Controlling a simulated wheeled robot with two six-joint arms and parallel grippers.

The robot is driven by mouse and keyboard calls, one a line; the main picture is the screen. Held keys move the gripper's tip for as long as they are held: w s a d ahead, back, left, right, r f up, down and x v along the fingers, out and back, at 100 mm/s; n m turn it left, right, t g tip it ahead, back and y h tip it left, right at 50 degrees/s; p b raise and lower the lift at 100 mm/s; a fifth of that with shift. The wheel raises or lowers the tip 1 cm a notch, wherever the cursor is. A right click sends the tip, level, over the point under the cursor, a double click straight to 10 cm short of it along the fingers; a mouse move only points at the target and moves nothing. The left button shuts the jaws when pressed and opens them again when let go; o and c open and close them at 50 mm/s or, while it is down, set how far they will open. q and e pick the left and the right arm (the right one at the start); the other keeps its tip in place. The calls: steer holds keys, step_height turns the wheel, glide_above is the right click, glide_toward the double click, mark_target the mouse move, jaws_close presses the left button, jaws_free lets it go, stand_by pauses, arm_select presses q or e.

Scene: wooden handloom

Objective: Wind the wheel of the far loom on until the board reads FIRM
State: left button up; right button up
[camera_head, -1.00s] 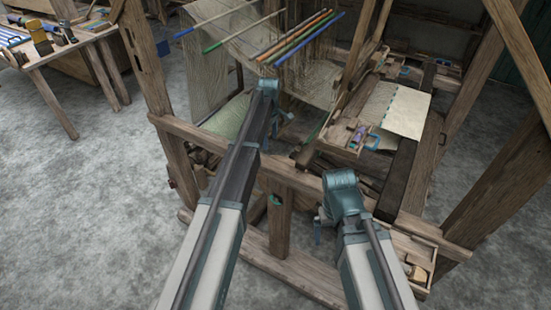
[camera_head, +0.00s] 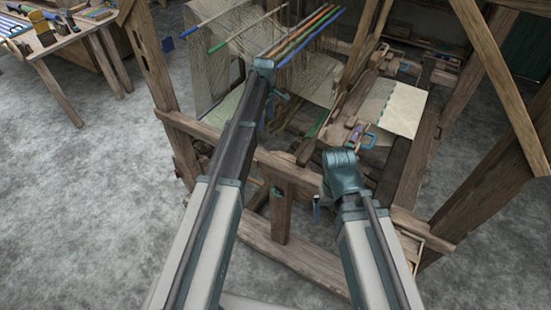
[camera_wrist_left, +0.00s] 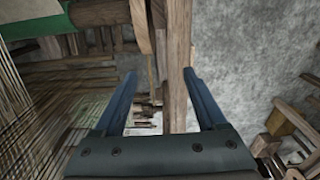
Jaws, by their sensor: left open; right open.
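The wooden loom (camera_head: 225,143) stands in front of me, with warp threads (camera_head: 305,65) and a pale cloth (camera_head: 400,108). I cannot make out its wheel or a readable board in either view. My left gripper (camera_head: 272,108) reaches over the loom's near rail beside the warp and is partly hidden by its arm. In the left wrist view the left gripper (camera_wrist_left: 160,75) is open and empty, with a wooden post (camera_wrist_left: 176,60) beyond its fingers.
Coloured rods (camera_head: 300,38) lie across the loom's top. A shuttle-like blue and purple piece (camera_head: 357,137) lies by the cloth. A side table (camera_head: 75,40) with tools is at the upper left. Grey floor (camera_head: 80,200) is clear at the left. A slanted beam (camera_head: 505,90) stands at right.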

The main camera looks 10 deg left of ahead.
steer(key=shift+f, duration=0.1)
step_height(320, 180, down, 13)
steer(key=b, duration=1.3)
